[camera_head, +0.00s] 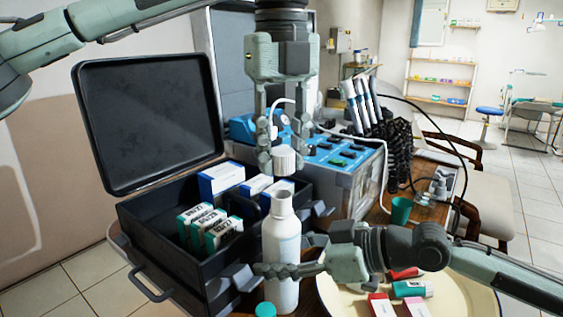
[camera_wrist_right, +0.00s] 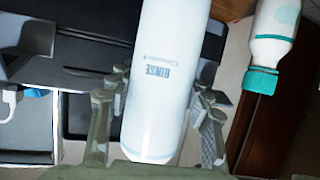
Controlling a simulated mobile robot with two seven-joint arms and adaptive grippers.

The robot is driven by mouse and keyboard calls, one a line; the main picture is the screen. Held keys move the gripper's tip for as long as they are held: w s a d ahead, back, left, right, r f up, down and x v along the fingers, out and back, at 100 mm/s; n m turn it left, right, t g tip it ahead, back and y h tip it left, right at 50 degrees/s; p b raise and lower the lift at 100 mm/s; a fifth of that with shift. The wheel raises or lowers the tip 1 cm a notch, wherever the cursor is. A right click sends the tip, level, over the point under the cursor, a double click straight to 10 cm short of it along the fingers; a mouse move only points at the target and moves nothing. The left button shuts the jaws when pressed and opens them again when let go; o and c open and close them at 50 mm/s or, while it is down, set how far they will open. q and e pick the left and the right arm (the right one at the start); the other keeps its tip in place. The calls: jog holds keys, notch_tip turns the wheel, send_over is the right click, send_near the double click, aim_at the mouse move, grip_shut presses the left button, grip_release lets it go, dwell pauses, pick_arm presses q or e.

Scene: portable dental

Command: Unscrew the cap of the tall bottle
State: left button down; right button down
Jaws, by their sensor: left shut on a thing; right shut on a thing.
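The tall white bottle (camera_head: 282,240) stands upright in front of the open black case in the head view. Its neck is bare. My left gripper (camera_head: 284,156) points down above it, shut on the white cap (camera_head: 284,163), which is apart from the neck with a small gap. My right gripper (camera_head: 284,269) comes in from the right and is shut around the lower body of the bottle. In the right wrist view the bottle (camera_wrist_right: 165,65), with blue label print, lies between the fingers of my right gripper (camera_wrist_right: 160,85).
The black case (camera_head: 160,235) holds several boxes behind the bottle. A blue-topped control unit (camera_head: 345,160) stands behind right. A cream tray (camera_head: 450,295) with small boxes lies at right. A smaller bottle with a teal cap (camera_head: 265,310) is close in front; it shows in the wrist view (camera_wrist_right: 275,35).

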jog(key=c, duration=0.6)
grip_release()
